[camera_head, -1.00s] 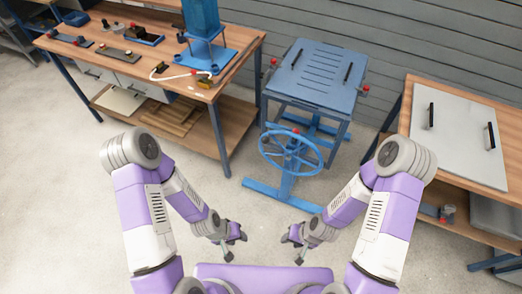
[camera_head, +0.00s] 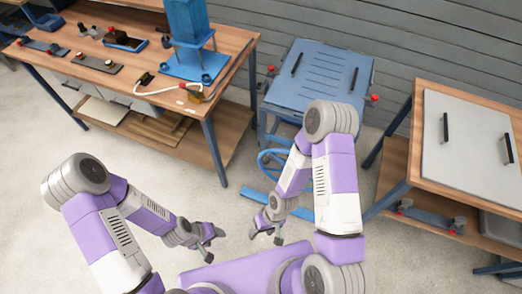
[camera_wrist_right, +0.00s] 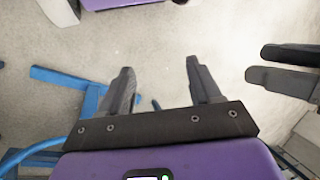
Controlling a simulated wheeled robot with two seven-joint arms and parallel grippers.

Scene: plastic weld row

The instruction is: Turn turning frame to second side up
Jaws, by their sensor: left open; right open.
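The blue turning frame (camera_head: 318,78) stands against the grey wall in the head view. Its slotted top plate has two black handles and red knobs at its sides. Its blue handwheel (camera_head: 272,160) is partly hidden behind my right arm. My right gripper (camera_head: 265,236) is open and empty, low in front of the frame's base; in the right wrist view its two fingers (camera_wrist_right: 158,85) are apart over bare floor. My left gripper (camera_head: 208,249) is open and empty to the left of it, apart from the frame.
A wooden bench (camera_head: 120,72) with a blue press (camera_head: 190,40) and small fixtures stands at the left. Another wooden bench at the right carries a grey panel (camera_head: 466,142) with two black handles. Clear concrete floor (camera_head: 120,150) lies between the left bench and my arms.

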